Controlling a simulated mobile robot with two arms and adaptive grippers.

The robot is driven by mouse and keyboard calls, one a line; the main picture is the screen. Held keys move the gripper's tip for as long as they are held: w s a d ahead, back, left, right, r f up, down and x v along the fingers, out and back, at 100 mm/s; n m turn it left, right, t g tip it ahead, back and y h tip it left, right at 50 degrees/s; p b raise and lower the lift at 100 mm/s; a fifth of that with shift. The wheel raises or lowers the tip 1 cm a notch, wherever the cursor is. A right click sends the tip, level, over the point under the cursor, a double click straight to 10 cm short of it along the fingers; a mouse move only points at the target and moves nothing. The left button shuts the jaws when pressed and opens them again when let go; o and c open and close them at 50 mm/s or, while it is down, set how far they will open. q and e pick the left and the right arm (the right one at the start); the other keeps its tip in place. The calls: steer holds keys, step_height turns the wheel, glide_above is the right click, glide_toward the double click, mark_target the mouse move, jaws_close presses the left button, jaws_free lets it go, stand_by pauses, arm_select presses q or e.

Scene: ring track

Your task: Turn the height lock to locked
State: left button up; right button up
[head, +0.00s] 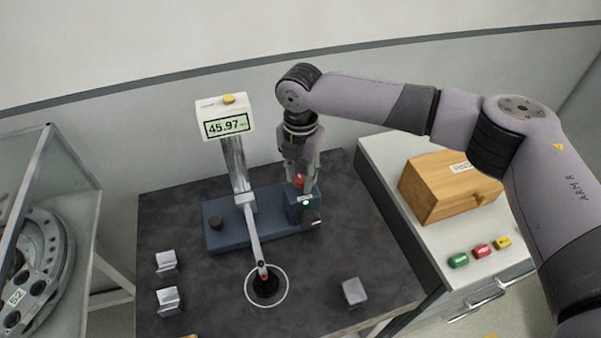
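A measuring stand with a dark blue base (262,238) stands on the dark worktable. Its column carries a white display (226,119) reading 45.97. A thin arm reaches from the column down to a black round piece (266,284) inside a white ring. At the right end of the base is a blue block with a lit green lamp (306,202) and a red knob (298,181), which looks like the height lock. My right gripper (303,183) points down with its fingers around the red knob. Whether they touch it is unclear. My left gripper is not in view.
Two metal blocks (167,299) lie at the table's left, another (354,291) at the right front. A white cabinet at right holds a wooden box (448,185) and green, red and yellow pieces. A glass case (45,170) stands at left.

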jaws_close()
steer(key=shift+r, duration=0.1)
steer(key=shift+r+m+p, duration=0.15)
steer(key=shift+m+p, duration=0.85)
steer(key=shift+p, duration=0.2)
steer(key=m+p, duration=0.2)
steer(key=shift+m, duration=0.3)
steer(key=m+p, duration=0.7)
steer(key=m, duration=0.1)
steer(key=shift+m+p, duration=0.4)
steer(key=shift+m, duration=0.5)
steer(key=shift+m+p, duration=0.3)
steer(key=shift+m, duration=1.6)
